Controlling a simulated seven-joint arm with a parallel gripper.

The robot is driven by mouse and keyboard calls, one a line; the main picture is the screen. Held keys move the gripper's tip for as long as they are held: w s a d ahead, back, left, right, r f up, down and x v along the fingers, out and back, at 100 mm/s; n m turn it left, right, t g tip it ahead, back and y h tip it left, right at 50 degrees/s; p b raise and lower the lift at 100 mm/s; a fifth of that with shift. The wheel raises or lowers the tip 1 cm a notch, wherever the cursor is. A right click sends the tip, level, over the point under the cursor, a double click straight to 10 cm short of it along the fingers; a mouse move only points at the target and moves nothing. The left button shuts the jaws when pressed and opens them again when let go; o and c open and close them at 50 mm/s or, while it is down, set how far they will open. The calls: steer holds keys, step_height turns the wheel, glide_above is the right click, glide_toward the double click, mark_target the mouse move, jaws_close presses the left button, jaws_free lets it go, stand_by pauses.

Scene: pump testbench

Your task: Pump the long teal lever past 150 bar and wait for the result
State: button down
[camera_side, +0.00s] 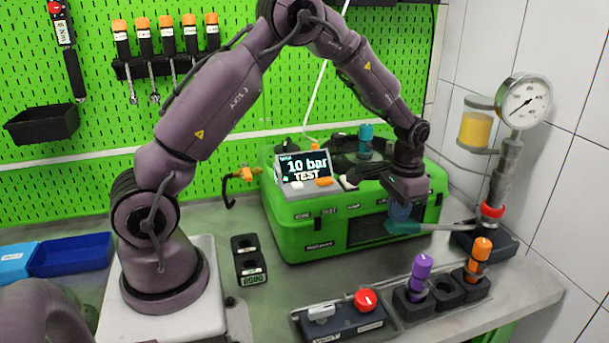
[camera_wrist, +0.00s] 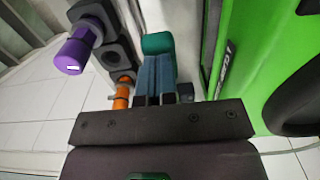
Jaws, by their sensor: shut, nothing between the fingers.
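The lever is a grey rod with a teal grip (camera_side: 404,227), reaching left from the pump base (camera_side: 485,241), roughly level. My gripper (camera_side: 400,214) points down just above the teal grip; I cannot tell whether it touches. In the wrist view my gripper (camera_wrist: 155,62) shows blue fingers shut together with nothing between them, and the teal grip (camera_wrist: 157,43) shows right at their tips. The display (camera_side: 304,168) reads "10 bar TEST". The round gauge (camera_side: 524,101) tops the pump column; its reading is too small to tell.
A green case (camera_side: 310,240) stands behind the lever. Front right, a holder carries a purple-capped (camera_side: 422,267) and an orange-capped piece (camera_side: 480,257). A control box with a red button (camera_side: 366,300) sits at the front edge. An amber-filled reservoir (camera_side: 476,128) is beside the gauge.

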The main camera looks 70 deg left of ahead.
steer(key=shift+f, duration=3.2)
steer(key=shift+w+r, duration=0.15)
steer(key=shift+r, duration=3.4)
steer(key=shift+f, duration=0.1)
steer(key=shift+r, duration=0.2)
steer(key=shift+r, duration=3)
